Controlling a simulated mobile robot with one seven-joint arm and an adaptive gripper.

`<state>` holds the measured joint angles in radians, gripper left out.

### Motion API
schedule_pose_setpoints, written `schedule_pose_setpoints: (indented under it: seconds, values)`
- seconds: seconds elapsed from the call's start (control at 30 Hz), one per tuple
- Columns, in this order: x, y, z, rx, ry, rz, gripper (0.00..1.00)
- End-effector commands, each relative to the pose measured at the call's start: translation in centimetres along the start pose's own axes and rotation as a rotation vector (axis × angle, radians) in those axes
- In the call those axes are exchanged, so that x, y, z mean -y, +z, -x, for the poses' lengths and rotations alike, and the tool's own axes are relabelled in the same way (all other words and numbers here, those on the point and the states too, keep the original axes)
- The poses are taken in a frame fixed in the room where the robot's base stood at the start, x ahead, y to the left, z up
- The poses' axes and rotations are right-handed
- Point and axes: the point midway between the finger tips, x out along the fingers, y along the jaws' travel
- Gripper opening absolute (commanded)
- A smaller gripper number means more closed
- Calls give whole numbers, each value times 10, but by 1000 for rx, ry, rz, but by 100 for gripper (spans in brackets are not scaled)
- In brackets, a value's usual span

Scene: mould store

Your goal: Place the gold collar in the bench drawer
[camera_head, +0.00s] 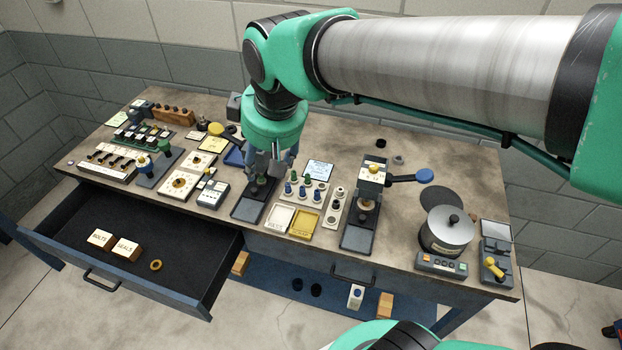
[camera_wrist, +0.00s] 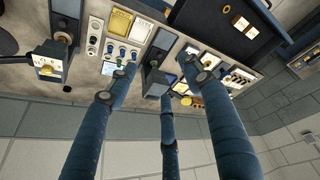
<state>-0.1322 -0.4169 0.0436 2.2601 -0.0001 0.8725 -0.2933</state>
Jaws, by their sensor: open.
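The gold collar (camera_head: 155,265) is a small ring lying flat on the floor of the open bench drawer (camera_head: 190,262), right of two labelled wooden blocks. In the wrist view the collar (camera_wrist: 227,9) shows near the top edge, inside the dark drawer (camera_wrist: 205,15). My gripper (camera_head: 277,167) is up and right of the drawer, over the middle of the bench, close above a dark stand (camera_head: 250,209). Its fingers (camera_wrist: 160,78) are spread open, with nothing seen between them. The collar is apart from the gripper. The fingertips are partly hidden in the head view.
Wooden blocks marked BOLTS (camera_head: 101,239) and SEALS (camera_head: 127,249) sit in the drawer, with free floor around them. The bench (camera_head: 420,165) is crowded with fixtures, knobs and trays. A silver pot (camera_head: 447,231) stands at the right. A shelf (camera_head: 325,292) below holds small items.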

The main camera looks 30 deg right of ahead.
Motion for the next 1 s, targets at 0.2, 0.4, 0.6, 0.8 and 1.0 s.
schedule_pose_setpoints:
  seconds: [0.2, 0.4, 0.6, 0.8, 1.0]
  values:
    - [-4, 56, 25, -39, 32, -165, 50]
    - [-3, 101, 38, -75, 56, -304, 50]
    - [-1, 129, 42, -96, 69, -390, 50]
    - [0, 136, 42, -100, 72, -415, 50]
    - [0, 136, 42, -100, 72, -414, 50]
